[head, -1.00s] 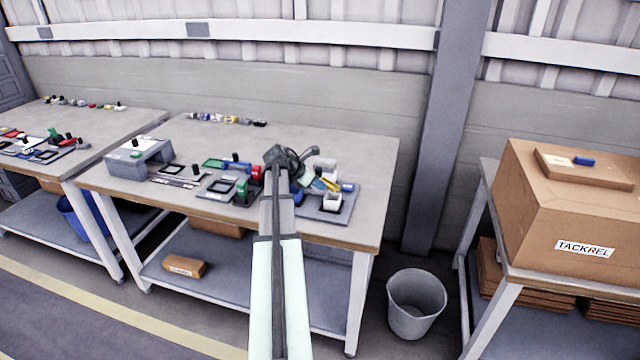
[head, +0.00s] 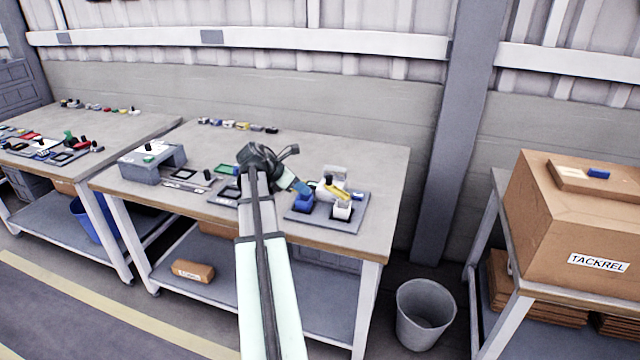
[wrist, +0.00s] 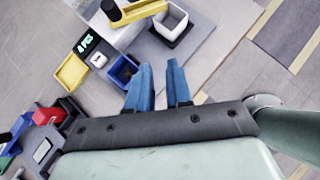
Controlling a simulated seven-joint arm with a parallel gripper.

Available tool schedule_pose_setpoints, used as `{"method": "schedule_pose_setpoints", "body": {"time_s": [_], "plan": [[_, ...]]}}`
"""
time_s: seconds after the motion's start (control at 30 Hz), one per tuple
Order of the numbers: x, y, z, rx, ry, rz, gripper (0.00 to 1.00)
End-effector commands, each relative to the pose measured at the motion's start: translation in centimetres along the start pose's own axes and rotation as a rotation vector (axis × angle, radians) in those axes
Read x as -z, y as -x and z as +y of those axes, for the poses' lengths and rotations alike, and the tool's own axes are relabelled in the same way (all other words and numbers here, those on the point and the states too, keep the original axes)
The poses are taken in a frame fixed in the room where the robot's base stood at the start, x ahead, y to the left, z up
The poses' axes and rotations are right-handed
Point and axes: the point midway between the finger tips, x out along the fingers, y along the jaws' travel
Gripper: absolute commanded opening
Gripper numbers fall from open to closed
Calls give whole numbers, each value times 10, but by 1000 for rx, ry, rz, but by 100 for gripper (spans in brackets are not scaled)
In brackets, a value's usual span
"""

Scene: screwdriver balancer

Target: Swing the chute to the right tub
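The yellow chute (head: 338,192) with its dark knob stands on the grey base plate (head: 300,216). Its free end points toward the white tub (head: 342,211), the right one of two tubs. The blue tub (head: 303,202) stands to its left. In the wrist view the chute (wrist: 140,12) lies at the top, its end at the edge of the white tub (wrist: 168,22); the blue tub (wrist: 123,70) is just left of my fingers. My gripper (wrist: 161,88) shows two blue fingers with a narrow empty gap. In the head view my gripper (head: 300,187) is near the blue tub, apart from the chute.
A grey box-shaped stand (head: 150,160) and small fixtures stand left on the bench (head: 350,150). In the wrist view a yellow bin (wrist: 72,71), a small display (wrist: 87,42) and a red bin (wrist: 62,110) lie left of my gripper.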

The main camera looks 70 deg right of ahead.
Motion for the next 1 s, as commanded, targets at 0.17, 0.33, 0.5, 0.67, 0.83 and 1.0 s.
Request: {"method": "schedule_pose_setpoints", "body": {"time_s": [0.17, 0.33, 0.5, 0.67, 0.83, 1.0], "plan": [[24, -13, 26, 17, 48, -1, 37], [25, -31, 60, 63, 95, -107, 37], [0, -38, 81, 95, 65, -264, 37], [-23, -30, 84, 93, -5, -381, 37], [-27, -31, 84, 79, -61, -398, 37], [-32, -44, 83, 78, -67, -397, 37]]}}
